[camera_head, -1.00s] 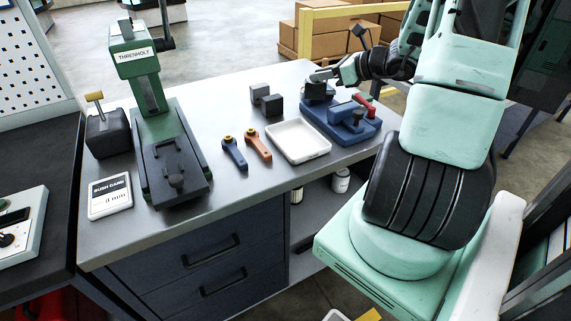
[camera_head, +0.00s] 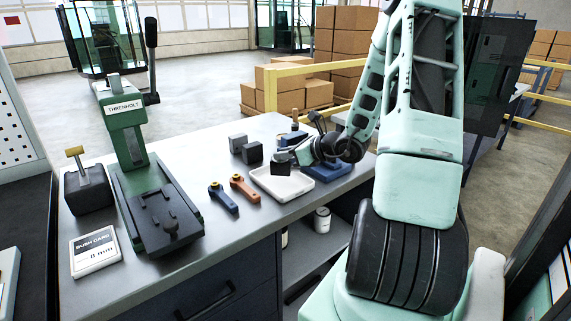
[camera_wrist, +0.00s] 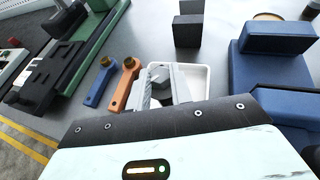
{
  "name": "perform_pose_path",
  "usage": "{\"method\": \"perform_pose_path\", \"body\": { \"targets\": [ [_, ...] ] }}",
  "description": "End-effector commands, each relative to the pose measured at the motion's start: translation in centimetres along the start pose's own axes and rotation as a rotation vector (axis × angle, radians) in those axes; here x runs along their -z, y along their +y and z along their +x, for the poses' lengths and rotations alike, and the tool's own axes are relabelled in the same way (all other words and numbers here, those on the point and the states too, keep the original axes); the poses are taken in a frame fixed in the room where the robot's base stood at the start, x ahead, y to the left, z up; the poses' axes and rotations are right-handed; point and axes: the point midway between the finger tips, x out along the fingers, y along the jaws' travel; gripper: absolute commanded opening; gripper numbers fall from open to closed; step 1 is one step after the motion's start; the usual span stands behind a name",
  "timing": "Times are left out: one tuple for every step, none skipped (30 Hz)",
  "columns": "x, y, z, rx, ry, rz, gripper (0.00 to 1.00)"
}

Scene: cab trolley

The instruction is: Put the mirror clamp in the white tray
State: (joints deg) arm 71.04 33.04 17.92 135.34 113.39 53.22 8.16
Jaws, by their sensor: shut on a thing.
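My gripper (camera_head: 284,158) is shut on a small dark block, which I take to be the mirror clamp (camera_head: 281,169). It holds the block over the white tray (camera_head: 265,184), in front of the tray's far part in the head view. I cannot tell whether the block touches the tray. In the wrist view the grey fingers (camera_wrist: 166,84) reach over the white tray (camera_wrist: 206,75), and the held block cannot be made out clearly.
A blue fixture (camera_head: 326,173) stands right of the tray, partly behind my arm. Two dark blocks (camera_head: 253,154) stand behind it. Blue (camera_head: 222,198) and orange (camera_head: 244,188) handles lie to its left. A green press (camera_head: 150,195) stands farther left.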

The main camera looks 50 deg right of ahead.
Motion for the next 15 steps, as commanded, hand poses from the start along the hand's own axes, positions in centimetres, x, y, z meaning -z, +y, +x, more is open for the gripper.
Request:
{"method": "perform_pose_path", "body": {
  "targets": [
    [0.8,0.0,0.4,-0.001,0.000,0.006,0.00],
    [1.2,0.0,0.5,-0.001,0.000,0.005,0.00],
    [1.7,0.0,0.7,-0.001,-0.001,0.006,0.00],
    [2.0,0.0,0.8,-0.001,-0.001,0.004,0.00],
    [2.2,0.0,0.9,-0.001,-0.001,0.003,0.00],
    [2.4,0.0,1.0,-0.001,-0.001,0.003,0.00],
    [2.5,0.0,1.1,-0.001,-0.001,0.001,0.00],
    [2.6,0.0,1.1,0.000,-0.001,0.001,0.00],
    [2.6,0.0,1.1,0.000,-0.002,0.000,0.00],
    [2.6,0.0,1.1,0.000,-0.002,-0.001,0.00],
    [2.5,0.0,1.1,0.000,-0.002,-0.001,0.00],
    [2.5,0.0,1.1,0.000,-0.002,-0.001,0.00],
    [2.5,0.0,1.1,0.000,-0.002,-0.001,0.00],
    [2.5,0.0,1.1,0.000,-0.002,-0.001,0.00],
    [2.6,0.0,1.1,0.000,-0.002,-0.001,0.00]
  ]
}}
